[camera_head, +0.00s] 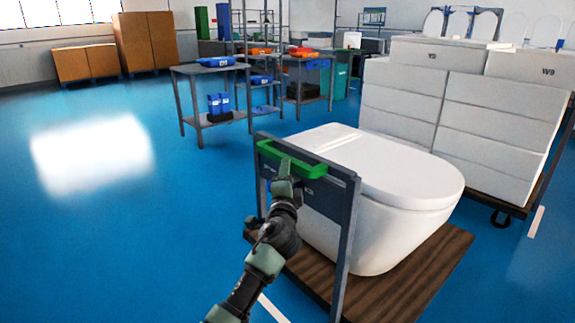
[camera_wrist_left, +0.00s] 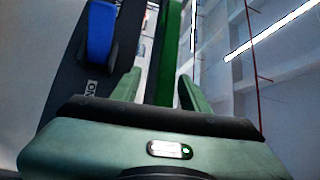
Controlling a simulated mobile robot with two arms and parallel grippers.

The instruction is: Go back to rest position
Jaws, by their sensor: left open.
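My left gripper (camera_head: 287,172) is open at the green bar on the upper part of the grey metal frame. The green bar (camera_head: 309,170) runs along the frame's front panel. In the left wrist view the two fingers (camera_wrist_left: 160,88) stand apart, with the green bar (camera_wrist_left: 170,45) beyond and between them; I cannot tell whether they touch it. The grey frame (camera_head: 346,245) stands upright in front of a white toilet (camera_head: 400,180) on a brown wooden base (camera_head: 430,272). My right gripper is in neither view.
White stacked boxes (camera_head: 400,105) on a cart stand behind the toilet at the right. A grey table (camera_head: 208,70) with blue items and shelving stand at the back. Wooden cabinets (camera_head: 147,42) line the far left. The blue floor (camera_head: 100,230) at the left is clear.

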